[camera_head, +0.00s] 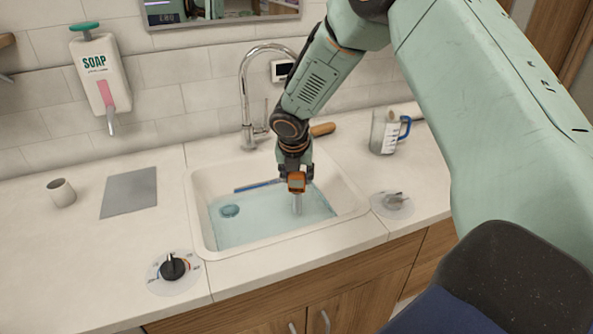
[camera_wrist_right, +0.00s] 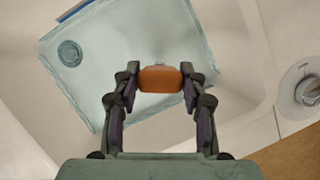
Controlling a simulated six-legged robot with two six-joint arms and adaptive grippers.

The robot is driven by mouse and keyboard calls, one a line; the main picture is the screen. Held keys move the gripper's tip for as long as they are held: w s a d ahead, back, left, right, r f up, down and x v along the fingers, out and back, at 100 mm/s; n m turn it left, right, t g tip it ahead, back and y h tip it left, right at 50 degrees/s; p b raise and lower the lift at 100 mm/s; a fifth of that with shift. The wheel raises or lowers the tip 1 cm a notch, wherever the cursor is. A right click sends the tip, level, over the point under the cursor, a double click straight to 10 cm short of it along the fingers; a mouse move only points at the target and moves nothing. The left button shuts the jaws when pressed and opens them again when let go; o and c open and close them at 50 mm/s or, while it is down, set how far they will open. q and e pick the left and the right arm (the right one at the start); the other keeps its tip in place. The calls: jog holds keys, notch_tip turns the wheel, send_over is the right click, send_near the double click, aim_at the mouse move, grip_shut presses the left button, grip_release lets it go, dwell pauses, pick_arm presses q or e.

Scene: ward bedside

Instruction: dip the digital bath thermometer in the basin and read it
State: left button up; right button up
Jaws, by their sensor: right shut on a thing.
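The basin (camera_head: 198,222) is a white sink set in the counter, holding clear bluish water (camera_head: 262,225) with a round drain (camera_head: 229,211). The digital bath thermometer (camera_head: 297,184) has an orange body and a pale probe pointing down. My right gripper (camera_head: 296,176) is shut on the orange body, above the right part of the water. The probe's lower end appears to be in the water. In the right wrist view the orange body (camera_wrist_right: 160,79) sits between the fingertips (camera_wrist_right: 159,72). I cannot read its display. My left gripper is not in view.
A chrome tap (camera_head: 246,95) stands behind the basin. A black knob (camera_head: 172,267) is at front left, a metal knob (camera_head: 395,199) at right. A jug (camera_head: 384,134), grey mat (camera_head: 130,193), and cup (camera_head: 62,192) stand around. A soap dispenser (camera_head: 98,72) hangs on the wall.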

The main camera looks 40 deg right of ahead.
aim_at(297, 190)
jog(key=shift+s+f+b, duration=0.1)
jog(key=shift+f+b, duration=0.25)
jog(key=shift+f, duration=0.5)
notch_tip(297, 190, down, 2)
jog(key=shift+f+b, duration=0.1)
jog(key=shift+b, duration=0.4)
jog(key=shift+f, duration=0.55)
jog(key=shift+r, duration=0.2)
dwell(3.1)
